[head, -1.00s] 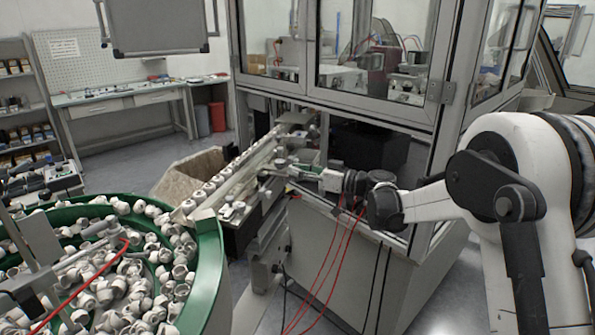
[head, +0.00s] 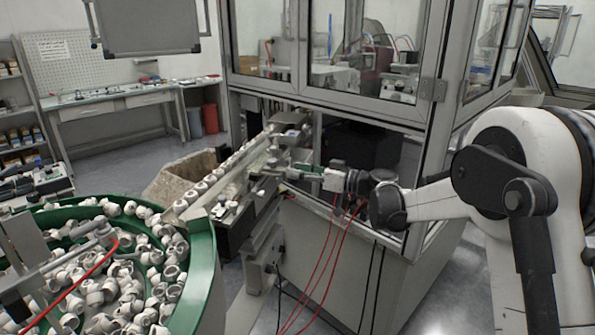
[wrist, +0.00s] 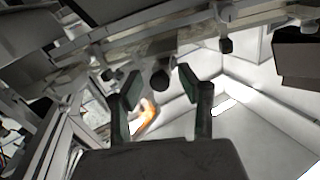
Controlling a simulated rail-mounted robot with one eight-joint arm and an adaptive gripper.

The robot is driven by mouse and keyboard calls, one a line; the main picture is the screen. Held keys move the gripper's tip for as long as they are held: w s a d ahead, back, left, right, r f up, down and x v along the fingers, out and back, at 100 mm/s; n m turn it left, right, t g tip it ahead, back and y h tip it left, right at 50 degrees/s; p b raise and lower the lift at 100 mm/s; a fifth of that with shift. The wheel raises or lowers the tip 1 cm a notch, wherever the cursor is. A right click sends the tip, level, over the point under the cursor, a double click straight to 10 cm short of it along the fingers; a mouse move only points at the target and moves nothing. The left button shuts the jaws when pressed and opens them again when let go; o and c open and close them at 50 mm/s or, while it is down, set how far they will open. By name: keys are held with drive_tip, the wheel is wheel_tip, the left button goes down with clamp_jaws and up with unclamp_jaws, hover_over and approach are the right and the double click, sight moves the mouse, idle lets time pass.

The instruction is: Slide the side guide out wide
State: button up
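The side guide seems to be the long pale metal rail along the feed track. In the wrist view a metal rail (wrist: 185,40) crosses the upper part, with several dark round knobs under it. One dark knob (wrist: 160,80) shows between my gripper's two fingertips (wrist: 158,79). The fingers are apart, with a visible gap on each side of the knob. In the head view my gripper (head: 283,170) reaches in from the right to the near side of the feed track (head: 226,183). Contact there is too small to tell.
A green bowl feeder (head: 205,270) full of white caps stands at the lower left. A row of caps (head: 215,175) lies along the track. A glazed machine frame (head: 435,90) stands behind my arm. Red hoses (head: 330,250) hang below my gripper.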

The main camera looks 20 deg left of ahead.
drive_tip(key=s+d, duration=0.1)
drive_tip(key=d, duration=1)
drive_tip(key=shift+s+d, duration=0.2)
drive_tip(key=shift+d, duration=0.2)
drive_tip(key=s+d+r+m+t+h, duration=0.25)
drive_tip(key=s+d+m+h, duration=0.5)
drive_tip(key=s+d, duration=0.55)
drive_tip(key=s+d+f+m+t+h, duration=0.1)
drive_tip(key=s+d+f+m+h, duration=0.2)
drive_tip(key=s+d, duration=0.6)
drive_tip(key=s+d+f+m+t+h, duration=0.1)
drive_tip(key=s+d+f+m+h, duration=0.2)
drive_tip(key=s+d+h, duration=0.4)
drive_tip(key=s+d+m, duration=0.1)
drive_tip(key=s+d, duration=0.2)
drive_tip(key=s, duration=0.5)
drive_tip(key=shift+f, duration=0.2)
drive_tip(key=shift+m+t, duration=0.25)
